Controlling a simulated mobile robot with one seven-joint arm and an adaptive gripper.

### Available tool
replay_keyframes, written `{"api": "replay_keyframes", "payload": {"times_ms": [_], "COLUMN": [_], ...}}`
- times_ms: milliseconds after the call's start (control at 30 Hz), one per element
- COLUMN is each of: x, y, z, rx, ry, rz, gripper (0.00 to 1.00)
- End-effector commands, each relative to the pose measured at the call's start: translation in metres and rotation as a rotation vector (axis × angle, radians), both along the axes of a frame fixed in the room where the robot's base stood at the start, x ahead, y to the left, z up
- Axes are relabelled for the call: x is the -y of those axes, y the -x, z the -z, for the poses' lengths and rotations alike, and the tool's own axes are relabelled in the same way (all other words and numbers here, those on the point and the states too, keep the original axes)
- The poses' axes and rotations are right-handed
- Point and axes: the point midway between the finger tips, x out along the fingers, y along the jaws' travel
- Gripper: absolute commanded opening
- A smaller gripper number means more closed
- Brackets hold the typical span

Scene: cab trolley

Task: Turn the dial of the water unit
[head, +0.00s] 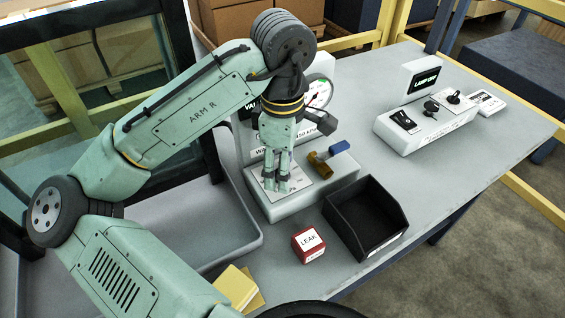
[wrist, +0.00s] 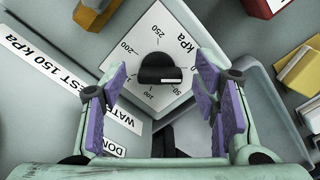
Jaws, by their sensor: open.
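The water unit (head: 318,197) is a pale block on the table, with a round gauge (head: 319,93) at its back. Its dial (wrist: 160,70) is a black knob with a white mark on its lower right side, in the wrist view. It sits on a white scale plate (wrist: 134,48) numbered in kPa. My gripper (head: 270,187) points down over the plate and hides the knob in the head view. In the wrist view, my gripper (wrist: 163,82) is open, with purple pads left and right of the knob. Contact between pads and knob cannot be told.
A brass valve with a blue handle (head: 340,147) is right of my gripper. A black bin (head: 397,241), a red LEAK block (head: 308,244) and a yellow block (head: 234,285) lie nearer. A grey tray (head: 255,239) is left. The lamp unit (head: 405,138) stands further right, beyond clear table.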

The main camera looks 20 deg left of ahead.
Motion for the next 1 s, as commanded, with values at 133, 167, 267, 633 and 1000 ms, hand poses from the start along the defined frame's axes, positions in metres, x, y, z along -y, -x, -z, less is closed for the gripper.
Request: {"api": "replay_keyframes", "payload": {"times_ms": [133, 167, 267, 633, 1000], "x": [0.0, 0.0, -0.0001, 0.0, 0.0], "y": [0.0001, 0.0001, 0.0001, 0.0, 0.0], "z": [0.0006, 0.0006, 0.0005, 0.0003, 0.0002], "rx": [0.0, 0.0, 0.0, 0.0, 0.0], "ry": [0.0, 0.0, 0.0, 0.0, 0.0], "rz": [0.0, 0.0, 0.0, 0.0, 0.0], "gripper": [0.55, 0.55, 0.52, 0.28, 0.07]}}
